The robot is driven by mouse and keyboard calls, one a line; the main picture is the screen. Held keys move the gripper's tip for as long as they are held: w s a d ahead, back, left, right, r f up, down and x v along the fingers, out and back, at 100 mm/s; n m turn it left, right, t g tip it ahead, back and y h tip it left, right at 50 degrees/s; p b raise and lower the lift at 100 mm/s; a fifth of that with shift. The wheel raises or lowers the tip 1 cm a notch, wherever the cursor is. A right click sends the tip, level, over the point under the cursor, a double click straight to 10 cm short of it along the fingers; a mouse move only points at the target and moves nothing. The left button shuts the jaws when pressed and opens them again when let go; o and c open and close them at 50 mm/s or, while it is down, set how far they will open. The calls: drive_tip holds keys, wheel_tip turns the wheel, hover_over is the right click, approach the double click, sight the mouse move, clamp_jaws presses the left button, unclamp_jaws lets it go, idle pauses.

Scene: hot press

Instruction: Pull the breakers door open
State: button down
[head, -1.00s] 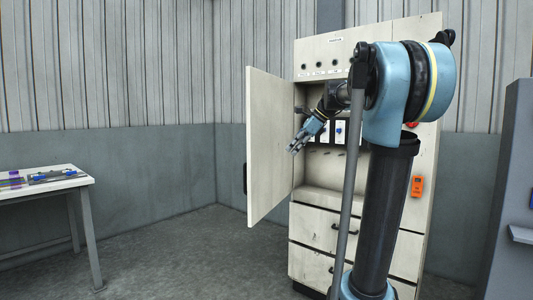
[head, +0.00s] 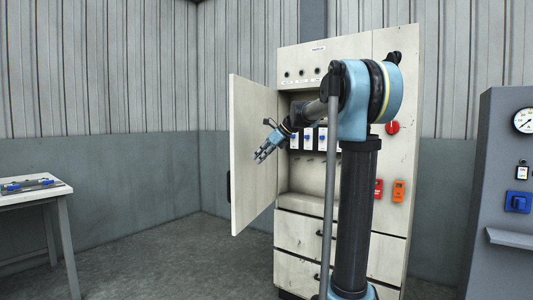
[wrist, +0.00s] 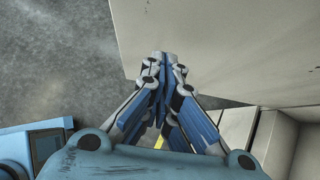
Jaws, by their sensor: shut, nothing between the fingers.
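The breakers door (head: 252,185), a pale, worn panel, stands swung wide open on the left side of the cream cabinet (head: 345,60). Its dark handle (head: 229,186) shows at its left edge. My gripper (head: 259,157) is shut and empty, in front of the door's inner face in the head view. In the wrist view the shut fingers (wrist: 165,60) overlap the lower edge of the door panel (wrist: 235,45); I cannot tell whether they touch it. Breakers (head: 308,138) show inside the open compartment, partly hidden by my arm.
Drawers (head: 300,232) lie below the compartment. A red knob (head: 392,127) and an orange device (head: 398,191) are on the cabinet's right side. A table (head: 30,194) stands at left, a grey gauge panel (head: 490,140) at right. The floor (head: 150,255) between table and cabinet is clear.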

sight(242, 165)
drive_tip(key=shift+w+a+f, duration=0.1)
drive_tip(key=shift+w+a, duration=0.15)
drive_tip(key=shift+a, duration=0.45)
drive_tip(key=shift+w+a+f, duration=0.1)
drive_tip(key=shift+w+a, duration=0.2)
drive_tip(key=shift+a, duration=0.35)
drive_tip(key=shift+w+a+f, duration=0.1)
drive_tip(key=shift+w+a, duration=0.15)
drive_tip(key=shift+a, duration=0.45)
